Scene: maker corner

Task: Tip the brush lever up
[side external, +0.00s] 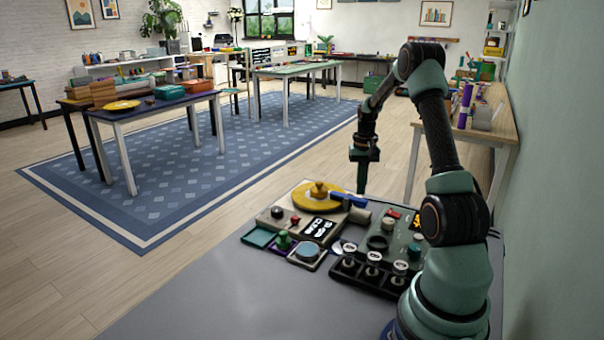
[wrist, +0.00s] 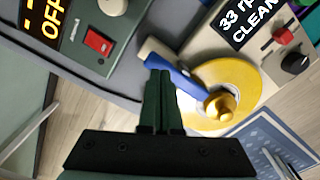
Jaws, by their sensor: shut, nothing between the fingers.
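The brush lever (side external: 350,200) is a blue bar beside a yellow disc (side external: 312,195) on the bench. In the wrist view, the blue lever (wrist: 178,70) runs slantwise from a pale end piece at upper left to the disc (wrist: 240,82) with its gold knob. My gripper (side external: 361,192) points down just behind the lever. In the wrist view, the shut fingertips (wrist: 159,73) overlap the lever's lower edge near its pale end. I cannot tell whether they touch it. Nothing is held.
A beige panel with a "CLEAN" sign (wrist: 250,22) and red and black knobs adjoins the disc. A green panel (side external: 400,236) with a red switch (wrist: 98,42) stands close by. A black block with several capped posts (side external: 372,270) is nearer. The bench's front left (side external: 210,300) is bare.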

